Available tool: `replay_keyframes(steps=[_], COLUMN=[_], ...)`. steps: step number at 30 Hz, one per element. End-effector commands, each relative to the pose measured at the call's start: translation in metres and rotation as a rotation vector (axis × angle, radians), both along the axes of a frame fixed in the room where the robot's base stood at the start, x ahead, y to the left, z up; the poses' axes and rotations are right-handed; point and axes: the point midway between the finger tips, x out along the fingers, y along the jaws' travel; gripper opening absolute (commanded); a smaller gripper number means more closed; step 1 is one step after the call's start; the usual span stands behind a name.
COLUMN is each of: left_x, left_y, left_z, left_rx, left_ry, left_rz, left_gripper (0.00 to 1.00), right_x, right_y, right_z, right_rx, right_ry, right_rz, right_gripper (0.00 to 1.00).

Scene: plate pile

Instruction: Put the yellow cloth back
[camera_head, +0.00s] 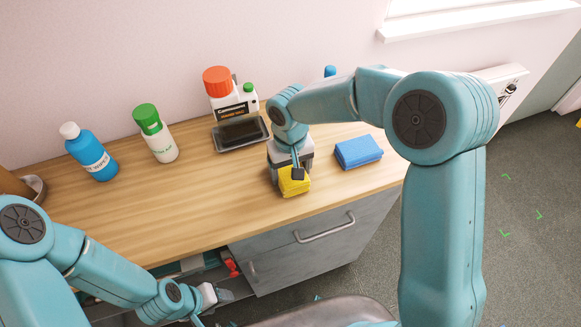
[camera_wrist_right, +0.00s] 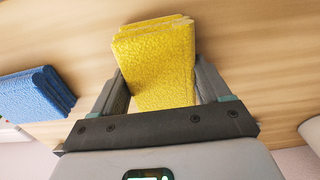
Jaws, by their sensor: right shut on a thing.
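The yellow cloth (camera_head: 293,183) is a folded stack on the wooden counter near its front edge. My right gripper (camera_head: 298,172) points down over it and is shut on it. In the right wrist view the yellow cloth (camera_wrist_right: 158,62) sits between both fingers of the right gripper (camera_wrist_right: 163,90). I cannot tell whether the cloth touches the counter. My left gripper (camera_head: 212,306) is low at the front, below the counter edge, by the drawers; its fingers are too small to read.
A folded blue cloth (camera_head: 358,151) lies just right of the yellow one. A dark tray (camera_head: 226,147), a white bottle with red cap (camera_head: 232,103), a green-capped bottle (camera_head: 157,138) and a blue bottle (camera_head: 91,155) stand behind. The counter's left middle (camera_head: 170,205) is clear.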

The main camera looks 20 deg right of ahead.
Motion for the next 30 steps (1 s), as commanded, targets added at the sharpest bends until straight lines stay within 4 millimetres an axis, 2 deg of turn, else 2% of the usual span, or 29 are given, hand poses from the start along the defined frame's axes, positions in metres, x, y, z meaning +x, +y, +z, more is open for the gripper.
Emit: replay_keyframes(steps=[7, 8, 9, 16, 18, 20, 30], left_x=[0.0, 0.0, 0.0, 0.0, 0.0, 0.0, 0.0], left_y=[0.0, 0.0, 0.0, 0.0, 0.0, 0.0, 0.0], left_z=[-0.005, -0.003, -0.003, -0.002, 0.003, -0.001, -0.003], left_rx=[0.0, 0.0, 0.0, 0.0, 0.0, 0.0, 0.0], left_ry=[0.0, 0.0, 0.0, 0.0, 0.0, 0.0, 0.0], left_rz=[0.0, 0.0, 0.0, 0.0, 0.0, 0.0, 0.0], left_gripper=[0.55, 0.55, 0.55, 0.55, 0.55, 0.55, 0.55], right_x=[0.0, 0.0, 0.0, 0.0, 0.0, 0.001, 0.002], right_y=[0.0, 0.0, 0.0, 0.0, 0.0, 0.0, 0.0], right_z=[-0.005, -0.003, -0.002, -0.001, 0.004, 0.009, 0.085], right_rx=[0.0, 0.0, 0.0, 0.0, 0.0, -0.001, 0.0], right_ry=[0.0, 0.0, 0.0, 0.0, 0.0, -0.003, -0.005], right_rz=[0.0, 0.0, 0.0, 0.0, 0.0, -0.001, 0.001], right_gripper=[0.48, 0.86, 0.99, 1.0, 1.0, 1.0, 1.0])
